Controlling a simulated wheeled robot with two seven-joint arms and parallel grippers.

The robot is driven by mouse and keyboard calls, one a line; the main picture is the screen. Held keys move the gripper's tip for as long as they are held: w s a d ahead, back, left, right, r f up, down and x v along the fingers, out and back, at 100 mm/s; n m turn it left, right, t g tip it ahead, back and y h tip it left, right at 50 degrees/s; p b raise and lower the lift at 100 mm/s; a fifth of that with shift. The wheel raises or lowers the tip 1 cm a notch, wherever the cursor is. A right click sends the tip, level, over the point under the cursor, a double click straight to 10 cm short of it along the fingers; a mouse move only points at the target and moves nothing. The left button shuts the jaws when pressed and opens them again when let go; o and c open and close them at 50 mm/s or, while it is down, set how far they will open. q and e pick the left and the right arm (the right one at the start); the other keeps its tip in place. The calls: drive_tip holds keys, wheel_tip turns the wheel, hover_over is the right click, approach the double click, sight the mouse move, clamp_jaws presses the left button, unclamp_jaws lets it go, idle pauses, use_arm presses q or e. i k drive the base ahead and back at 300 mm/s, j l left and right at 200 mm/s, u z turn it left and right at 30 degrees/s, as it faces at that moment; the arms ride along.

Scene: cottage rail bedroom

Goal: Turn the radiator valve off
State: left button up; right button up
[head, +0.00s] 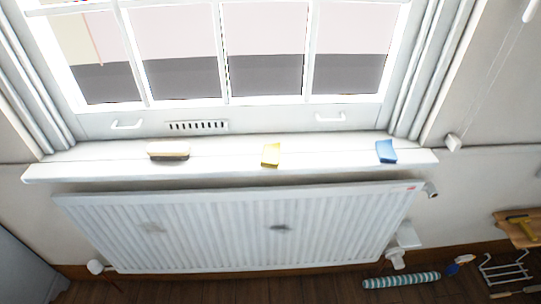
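A white ribbed radiator (240,230) hangs on the wall under the window sill. At its lower right corner is a white valve fitting (396,259), with a pale box-like part (407,237) just above it. I cannot tell how any of these is turned. Neither of my grippers is in view.
A brush (168,150), a yellow block (271,155) and a blue block (386,151) lie on the white sill (330,161). A striped roll (401,280) lies on the floor below the right fitting. A wire rack (504,269) and wooden stool (519,227) stand at right.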

sight(398, 262)
drive_tip(key=z, duration=0.4)
drive_tip(key=l+z, duration=0.1)
drive_tip(key=z, duration=0.65)
drive_tip(key=i+z, duration=0.1)
drive_tip(key=z, duration=0.25)
drive_tip(key=i+l+u, duration=0.25)
drive_tip(key=u, duration=0.15)
drive_tip(key=i+l+u, duration=0.45)
drive_tip(key=k+j, duration=0.05)
drive_tip(key=k, duration=0.05)
